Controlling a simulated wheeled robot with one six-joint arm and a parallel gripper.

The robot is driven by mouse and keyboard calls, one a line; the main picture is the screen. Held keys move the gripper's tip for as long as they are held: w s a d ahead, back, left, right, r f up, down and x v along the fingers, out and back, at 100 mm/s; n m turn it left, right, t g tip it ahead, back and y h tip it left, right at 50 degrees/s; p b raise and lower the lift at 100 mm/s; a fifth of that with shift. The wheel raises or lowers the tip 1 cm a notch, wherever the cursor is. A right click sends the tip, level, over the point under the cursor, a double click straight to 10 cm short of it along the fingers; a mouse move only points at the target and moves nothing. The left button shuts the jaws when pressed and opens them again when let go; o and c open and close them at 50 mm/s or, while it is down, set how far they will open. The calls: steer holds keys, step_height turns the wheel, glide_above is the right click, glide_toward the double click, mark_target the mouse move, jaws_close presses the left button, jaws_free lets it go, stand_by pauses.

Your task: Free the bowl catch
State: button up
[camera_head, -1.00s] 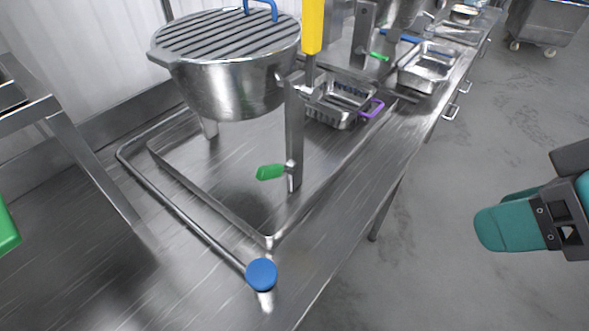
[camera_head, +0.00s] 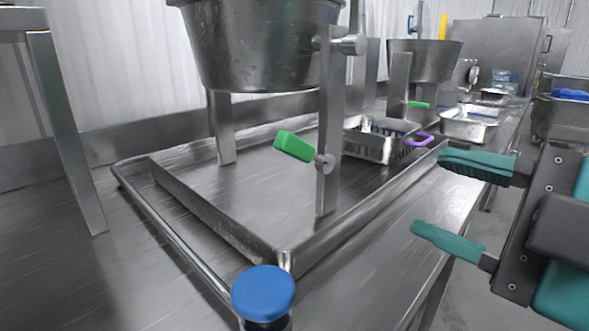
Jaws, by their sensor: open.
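A metal bowl (camera_head: 262,45) hangs between posts above a shallow tray at the centre; its top is cut off by the picture edge. A green catch handle (camera_head: 294,146) is joined to the front post (camera_head: 328,130) by a small pivot and points up and to the left. My gripper (camera_head: 430,195) is at the right, with two teal fingers spread apart and nothing between them. It is to the right of the post and apart from the catch.
A metal tray (camera_head: 215,228) lies under the bowl. A blue knob (camera_head: 263,293) stands at the front corner. A perforated pan with a purple handle (camera_head: 419,139) sits behind the post. A second bowl (camera_head: 424,60) with a green handle (camera_head: 418,104) stands farther back.

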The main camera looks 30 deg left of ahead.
mark_target(299, 148)
steer(key=w+a+p, duration=0.1)
steer(key=a+p, duration=0.1)
steer(key=a, duration=0.3)
steer(key=w+a+p, duration=0.1)
steer(key=a+p, duration=0.1)
steer(key=a, duration=0.4)
steer(key=w+a+p, duration=0.1)
steer(key=a+p, duration=0.1)
steer(key=a, duration=0.3)
steer(key=shift+w+a+p, duration=0.1)
steer(key=shift+a+p, duration=0.2)
steer(key=shift+c, duration=0.2)
jaws_close()
